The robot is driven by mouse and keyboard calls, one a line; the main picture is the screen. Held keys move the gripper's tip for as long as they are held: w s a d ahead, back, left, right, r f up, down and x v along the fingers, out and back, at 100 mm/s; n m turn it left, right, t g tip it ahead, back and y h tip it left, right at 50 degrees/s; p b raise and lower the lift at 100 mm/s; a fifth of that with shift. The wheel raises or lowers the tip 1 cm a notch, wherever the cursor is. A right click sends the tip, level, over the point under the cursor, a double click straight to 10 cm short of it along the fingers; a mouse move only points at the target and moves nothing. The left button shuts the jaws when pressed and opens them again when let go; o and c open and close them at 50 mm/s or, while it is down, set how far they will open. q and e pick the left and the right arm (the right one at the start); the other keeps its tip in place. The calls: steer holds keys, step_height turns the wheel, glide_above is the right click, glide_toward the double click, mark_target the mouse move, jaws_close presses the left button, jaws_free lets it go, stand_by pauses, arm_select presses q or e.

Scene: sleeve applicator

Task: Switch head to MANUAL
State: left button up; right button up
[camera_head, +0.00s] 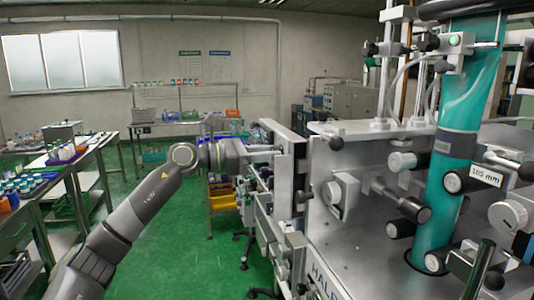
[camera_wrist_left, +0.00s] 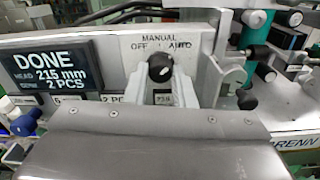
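The selector knob (camera_wrist_left: 160,67) is a black round-ended knob on a pale panel, below printing that reads MANUAL, OFF and AUTO (camera_wrist_left: 163,43). The knob covers part of the OFF and AUTO line, and I cannot tell which word it points to. My left gripper (camera_wrist_left: 162,84) reaches up to the panel with its two light grey fingers apart, one on each side of the knob. I cannot tell whether either finger touches it. In the head view my left gripper (camera_head: 268,149) is at the machine's left side, and the knob is not distinguishable. My right gripper is not in view.
A dark display (camera_wrist_left: 48,75) left of the knob reads DONE, 215 mm, 2 PCS. The steel machine (camera_head: 345,255) fills the right, with a teal sleeve column (camera_head: 455,150) and a 105 mm tag (camera_head: 486,176). Tables with bottles stand left; green floor (camera_head: 165,250) lies clear between.

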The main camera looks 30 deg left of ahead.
arm_select(q)
jaws_close()
steer(key=shift+n, duration=0.4)
steer(key=n+p, duration=0.1)
steer(key=n, duration=0.2)
steer(key=shift+r, duration=0.1)
steer(key=shift+n+p, duration=1.2)
steer(key=shift+n, duration=1.3)
steer(key=o, duration=0.6)
jaws_free()
